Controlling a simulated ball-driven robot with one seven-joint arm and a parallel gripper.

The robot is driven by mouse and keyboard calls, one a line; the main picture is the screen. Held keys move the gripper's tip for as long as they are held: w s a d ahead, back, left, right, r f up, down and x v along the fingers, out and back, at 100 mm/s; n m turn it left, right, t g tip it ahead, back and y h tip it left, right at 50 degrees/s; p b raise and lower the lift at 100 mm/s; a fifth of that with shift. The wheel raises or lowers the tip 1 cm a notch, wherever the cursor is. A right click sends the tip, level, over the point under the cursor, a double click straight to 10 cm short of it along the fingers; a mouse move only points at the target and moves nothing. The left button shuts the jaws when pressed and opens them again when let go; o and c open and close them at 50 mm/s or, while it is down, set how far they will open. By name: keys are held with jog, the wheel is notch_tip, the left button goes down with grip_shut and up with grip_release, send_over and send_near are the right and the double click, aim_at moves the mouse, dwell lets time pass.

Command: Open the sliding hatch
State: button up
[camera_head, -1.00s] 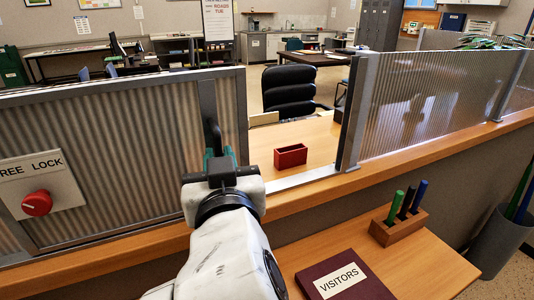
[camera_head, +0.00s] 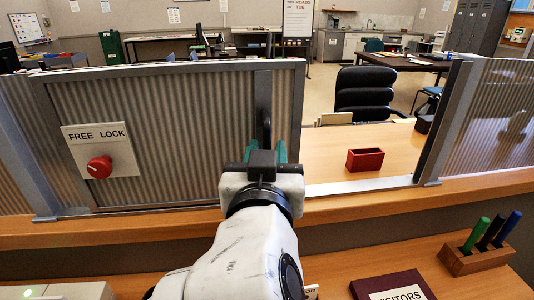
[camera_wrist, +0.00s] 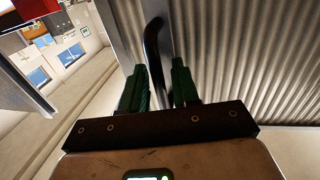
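The sliding hatch (camera_head: 190,134) is a ribbed translucent panel in a grey metal frame, left of centre in the head view. To its right a gap opens over the counter, up to a grey post (camera_head: 440,120). A dark upright handle (camera_head: 266,124) stands near the panel's right side; it also shows in the wrist view (camera_wrist: 153,50). My gripper (camera_head: 264,152) is at the handle's lower part. In the wrist view its two green fingers (camera_wrist: 159,85) are apart, one on each side of the handle, with some room visible. Contact cannot be told.
A plate marked FREE LOCK with a red knob (camera_head: 99,167) sits at the panel's left. A red box (camera_head: 365,160) stands on the counter inside the gap. On the near desk are a pen block (camera_head: 474,260) and a VISITORS book (camera_head: 393,284). Another ribbed panel (camera_head: 500,115) stands right.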

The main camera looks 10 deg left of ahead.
jog(key=s+d+b, duration=0.1)
jog(key=s, duration=0.9)
jog(key=shift+s+d, duration=0.15)
jog(key=shift+s, duration=0.2)
